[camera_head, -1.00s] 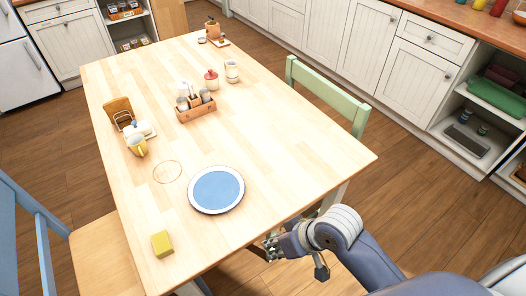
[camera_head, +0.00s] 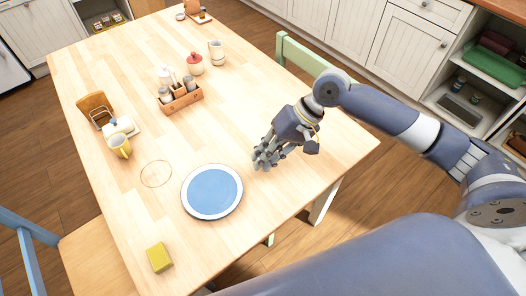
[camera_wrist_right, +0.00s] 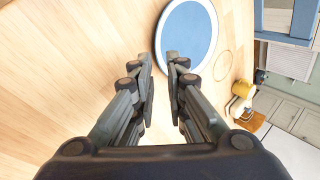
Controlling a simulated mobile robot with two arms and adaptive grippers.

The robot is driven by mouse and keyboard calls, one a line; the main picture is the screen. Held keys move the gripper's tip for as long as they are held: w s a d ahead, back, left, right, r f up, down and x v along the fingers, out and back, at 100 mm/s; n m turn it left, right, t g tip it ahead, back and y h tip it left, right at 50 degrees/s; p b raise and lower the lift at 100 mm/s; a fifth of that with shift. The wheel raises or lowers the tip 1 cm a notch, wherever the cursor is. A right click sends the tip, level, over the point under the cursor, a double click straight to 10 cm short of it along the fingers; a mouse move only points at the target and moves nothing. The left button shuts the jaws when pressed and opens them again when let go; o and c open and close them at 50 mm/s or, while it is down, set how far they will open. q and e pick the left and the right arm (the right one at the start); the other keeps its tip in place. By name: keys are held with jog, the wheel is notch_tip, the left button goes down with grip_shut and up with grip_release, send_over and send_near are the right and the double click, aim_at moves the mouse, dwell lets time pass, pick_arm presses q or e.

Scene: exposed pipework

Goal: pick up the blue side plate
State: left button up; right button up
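The blue side plate (camera_head: 212,191) with a white rim lies flat near the front of the wooden table. It also shows in the right wrist view (camera_wrist_right: 188,30), beyond the fingertips. My right gripper (camera_head: 262,163) is over the table, to the upper right of the plate and apart from it. In the right wrist view its two fingers (camera_wrist_right: 160,75) stand apart with nothing between them, so it is open and empty. My left gripper is in neither view.
A yellow block (camera_head: 159,257) lies near the table's front-left edge. A yellow mug (camera_head: 120,146), a butter dish (camera_head: 121,127) and a wooden caddy (camera_head: 180,98) stand farther back. A green chair (camera_head: 310,62) is at the right edge. The tabletop around the plate is clear.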

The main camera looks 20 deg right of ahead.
aim_at(239, 184)
jog(key=x, duration=0.9)
jog(key=shift+a+f, duration=0.1)
jog(key=shift+a, duration=0.05)
jog(key=shift+x, duration=0.8)
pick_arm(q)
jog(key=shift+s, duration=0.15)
pick_arm(e)
grip_shut()
